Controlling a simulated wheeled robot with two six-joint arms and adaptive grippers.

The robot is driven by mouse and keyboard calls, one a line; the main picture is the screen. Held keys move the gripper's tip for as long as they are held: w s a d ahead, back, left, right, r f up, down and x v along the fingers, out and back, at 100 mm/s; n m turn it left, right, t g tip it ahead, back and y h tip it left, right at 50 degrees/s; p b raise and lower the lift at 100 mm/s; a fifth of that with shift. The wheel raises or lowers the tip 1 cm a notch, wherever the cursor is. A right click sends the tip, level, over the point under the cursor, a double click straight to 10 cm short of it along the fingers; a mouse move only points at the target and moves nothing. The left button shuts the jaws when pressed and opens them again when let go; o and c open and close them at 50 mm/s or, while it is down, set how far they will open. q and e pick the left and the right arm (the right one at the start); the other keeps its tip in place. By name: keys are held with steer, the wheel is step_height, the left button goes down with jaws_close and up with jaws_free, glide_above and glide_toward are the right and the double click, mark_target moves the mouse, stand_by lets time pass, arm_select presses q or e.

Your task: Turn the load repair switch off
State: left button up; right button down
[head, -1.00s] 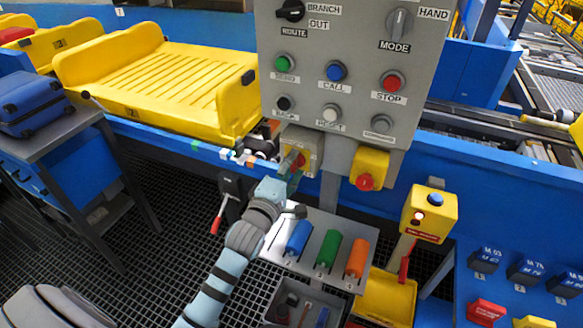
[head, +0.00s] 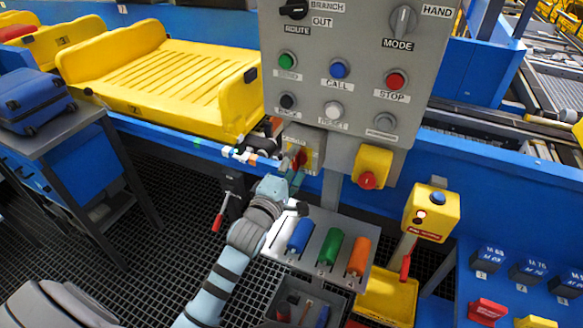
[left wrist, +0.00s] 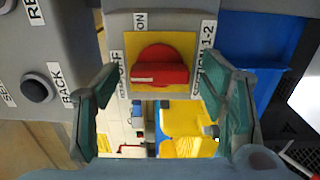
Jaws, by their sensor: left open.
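The switch is a red rotary knob (left wrist: 162,66) on a yellow plate (left wrist: 190,42), set in a small grey box (head: 318,143) below the button panel. In the left wrist view, the knob's bar lies across the picture with a white mark at its left part, toward the OFF label. The ON label is above. My left gripper (left wrist: 163,112) is open, its green fingers apart on either side of the knob; I cannot tell whether they touch it. In the head view the left gripper (head: 294,172) is in front of the box and partly hides the knob. My right gripper is not in view.
The grey panel (head: 360,120) with buttons is above the switch. A yellow box with a red button (head: 368,180) is close on the right. A shelf with blue, green and orange cylinders (head: 328,246) is below. A red-handled lever (head: 218,222) is at lower left.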

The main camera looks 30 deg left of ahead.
arm_select(q)
steer(key=s, duration=1.2)
steer(key=shift+d, duration=0.35)
